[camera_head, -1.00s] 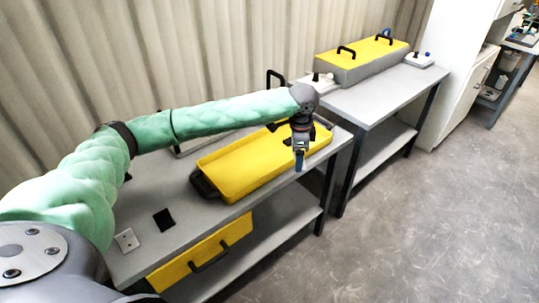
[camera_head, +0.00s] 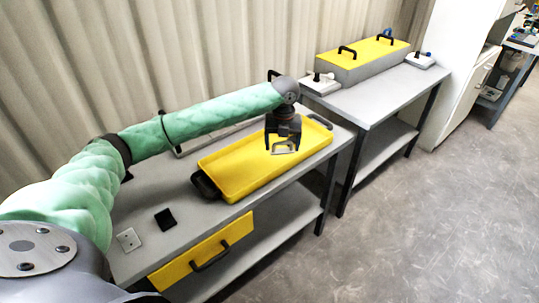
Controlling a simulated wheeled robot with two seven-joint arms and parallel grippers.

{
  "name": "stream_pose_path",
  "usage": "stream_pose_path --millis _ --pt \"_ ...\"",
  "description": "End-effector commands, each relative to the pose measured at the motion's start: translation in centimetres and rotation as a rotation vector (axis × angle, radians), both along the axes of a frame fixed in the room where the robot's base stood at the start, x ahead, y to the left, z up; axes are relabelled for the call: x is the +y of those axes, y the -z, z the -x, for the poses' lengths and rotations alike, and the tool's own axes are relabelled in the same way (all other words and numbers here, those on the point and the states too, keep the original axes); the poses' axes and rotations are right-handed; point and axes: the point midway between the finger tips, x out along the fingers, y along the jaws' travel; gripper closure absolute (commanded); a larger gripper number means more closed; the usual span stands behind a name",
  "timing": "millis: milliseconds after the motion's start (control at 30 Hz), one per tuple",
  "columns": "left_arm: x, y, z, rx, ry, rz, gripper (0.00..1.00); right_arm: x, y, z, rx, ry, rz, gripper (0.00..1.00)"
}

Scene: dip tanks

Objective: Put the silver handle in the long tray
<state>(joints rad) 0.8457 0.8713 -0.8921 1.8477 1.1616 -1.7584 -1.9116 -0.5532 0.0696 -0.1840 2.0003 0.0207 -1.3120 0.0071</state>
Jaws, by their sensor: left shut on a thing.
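The long tray (camera_head: 235,177) is yellow, with black end handles, and lies on the grey bench. My left gripper (camera_head: 283,146) points down over the tray's right part. It is shut on the silver handle (camera_head: 284,151), a small pale bracket-like piece that shows between and below its fingers. The handle is above the tray's floor in the picture. I cannot tell whether it touches the floor. My right gripper is not in view.
A black square (camera_head: 165,219) and a white plate (camera_head: 129,240) lie at the bench's front left. A yellow drawer (camera_head: 202,252) is below. A second bench (camera_head: 378,97) at the back right holds a grey tank (camera_head: 362,67) with a yellow lid.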

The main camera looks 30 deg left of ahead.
Motion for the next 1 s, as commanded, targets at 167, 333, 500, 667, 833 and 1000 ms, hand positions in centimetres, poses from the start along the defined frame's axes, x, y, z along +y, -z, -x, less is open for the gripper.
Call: stream_pose_path --millis 167,333,500,667,833,1000 --pt "0.9 0.1 -0.2 0.002 0.171 0.0 0.45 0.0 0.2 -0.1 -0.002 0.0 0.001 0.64" --pt "1.4 0.2 -0.3 0.002 0.242 -0.001 0.45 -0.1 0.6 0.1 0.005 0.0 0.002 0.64" --pt "3.4 1.2 0.0 0.005 0.249 -0.002 0.45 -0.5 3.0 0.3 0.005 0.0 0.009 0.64" --pt "6.0 2.7 0.3 0.004 0.247 -0.003 0.45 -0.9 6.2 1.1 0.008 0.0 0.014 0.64" --pt "8.6 4.3 0.7 0.004 0.248 -0.003 0.45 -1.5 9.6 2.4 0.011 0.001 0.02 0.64" --pt "11.5 6.0 1.1 0.005 0.247 -0.001 0.45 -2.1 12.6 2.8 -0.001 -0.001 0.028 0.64"
